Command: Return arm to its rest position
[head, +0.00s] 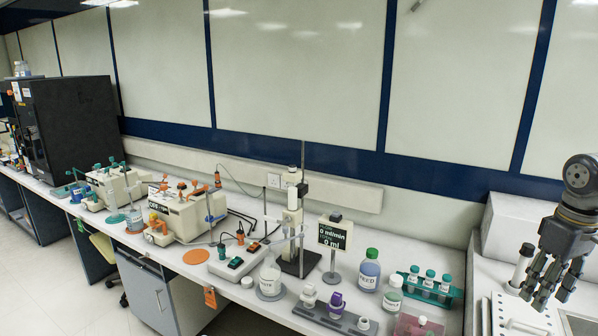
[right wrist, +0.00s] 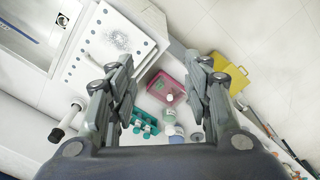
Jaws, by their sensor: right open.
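My right gripper (head: 548,292) is at the right edge in the head view, fingers pointing down above the right-hand bench. In the right wrist view the gripper (right wrist: 166,76) has its two fingers wide apart with nothing between them. Below and between the fingers, some way off, are a pink box (right wrist: 170,87) and a teal rack (right wrist: 145,122) with capped vials. My left gripper is not in view.
The bench holds a teal vial rack (head: 432,287), a blue bottle (head: 369,272), a pink box (head: 418,327), a display (head: 335,236) and a flask (head: 269,276). A white perforated plate (head: 520,313) lies below my right gripper. A yellow container (right wrist: 229,72) stands beyond the bench.

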